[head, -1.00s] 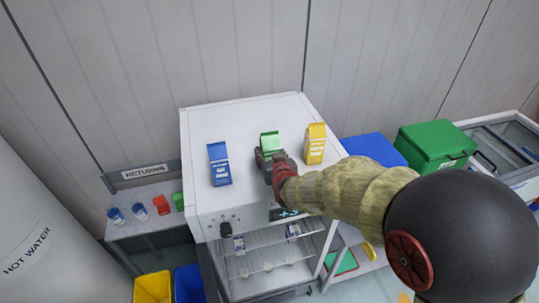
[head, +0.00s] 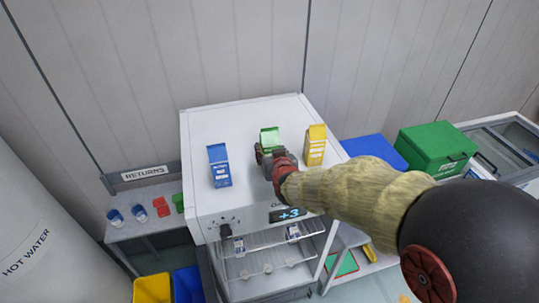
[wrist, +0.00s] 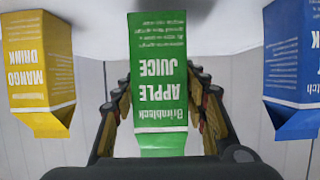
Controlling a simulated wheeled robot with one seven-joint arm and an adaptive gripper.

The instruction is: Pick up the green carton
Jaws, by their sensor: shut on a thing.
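The green carton (head: 269,138), labelled apple juice, is above the white top of the fridge (head: 205,120), between a blue carton and a yellow one. My gripper (head: 268,157) is shut on the green carton, with a finger on each side. In the wrist view the green carton (wrist: 158,75) appears upside down between the fingers (wrist: 165,105). In the head view my gripper hides its lower part. I cannot tell whether its base is clear of the fridge top.
The blue carton (head: 219,166) stands to the left and the yellow carton (head: 315,146) close by on the right, both apart from my gripper. A returns shelf (head: 128,230) with small items is at the left. A green box (head: 435,148) is at the right.

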